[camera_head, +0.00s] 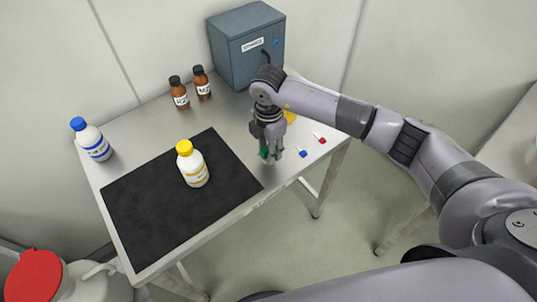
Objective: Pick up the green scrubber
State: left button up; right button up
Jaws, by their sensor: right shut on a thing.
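The green scrubber (264,153) shows as a small green piece at the fingers of my right gripper (271,154), near the table's front right edge. The right gripper points down and is shut on the scrubber. Much of the scrubber is hidden by the fingers. I cannot tell whether it touches the table top. My left gripper is not in view.
A metal table (232,121) bears a black mat (140,205) with a yellow-capped white bottle (195,170). A blue-capped bottle (95,143), two brown bottles (180,95) and a grey box (245,45) stand behind. A blue item (303,154), a red item (321,140) and a yellow item (290,117) lie at the right.

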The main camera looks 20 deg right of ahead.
notch_tip(320, 180, up, 16)
jog(key=b, duration=0.2)
jog(key=shift+r, duration=0.2)
jog(key=o, duration=0.4)
jog(key=c, duration=0.5)
